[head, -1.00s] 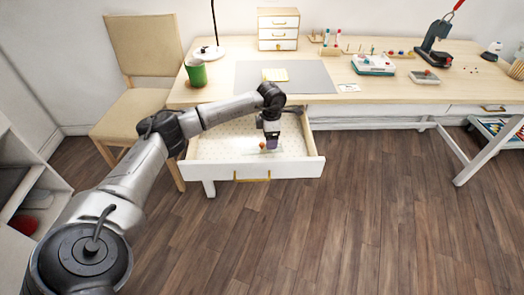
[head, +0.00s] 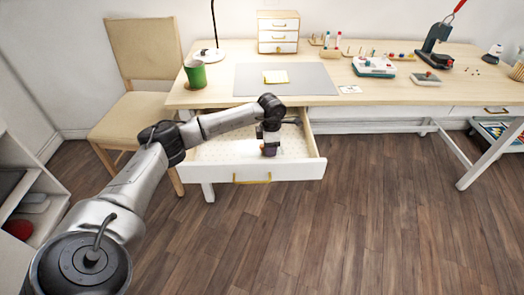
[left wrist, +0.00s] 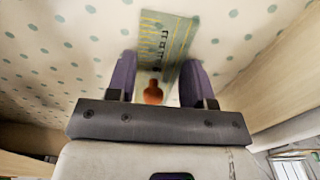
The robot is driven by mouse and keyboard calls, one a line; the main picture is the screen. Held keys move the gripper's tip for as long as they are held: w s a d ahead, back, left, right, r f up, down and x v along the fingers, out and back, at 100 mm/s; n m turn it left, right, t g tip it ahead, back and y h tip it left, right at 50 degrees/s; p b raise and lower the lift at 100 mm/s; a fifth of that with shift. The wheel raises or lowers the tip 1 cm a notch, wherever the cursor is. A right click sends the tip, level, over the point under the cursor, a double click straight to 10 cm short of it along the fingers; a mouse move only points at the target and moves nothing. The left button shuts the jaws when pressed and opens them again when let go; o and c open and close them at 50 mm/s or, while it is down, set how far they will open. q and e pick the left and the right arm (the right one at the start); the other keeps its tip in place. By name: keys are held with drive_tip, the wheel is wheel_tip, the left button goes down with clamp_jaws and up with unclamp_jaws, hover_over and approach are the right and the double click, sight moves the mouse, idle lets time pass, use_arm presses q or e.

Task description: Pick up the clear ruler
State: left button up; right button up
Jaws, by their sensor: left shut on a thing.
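The clear ruler (left wrist: 165,38) shows in the left wrist view as a see-through greenish strip with yellow lines and dark marks. Its near part lies between the purple fingers of my left gripper (left wrist: 158,75). A small orange-brown knob-like piece (left wrist: 153,92) shows between the fingers; I cannot tell whether it is part of the ruler. My left gripper (head: 268,150) is shut on the ruler, inside the open drawer in the head view, where the ruler is hard to make out. My right gripper is not in view.
The white drawer (head: 225,172) stands open, with a dotted lining (left wrist: 50,45) and walls around my gripper. The desk top (head: 215,97) is above and behind it, with a green mug (head: 195,74) and grey mat (head: 310,79). A chair (head: 130,112) stands at left.

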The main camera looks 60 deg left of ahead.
use_arm(q)
drive_tip(key=shift+c, duration=0.9)
drive_tip(key=shift+r, duration=0.1)
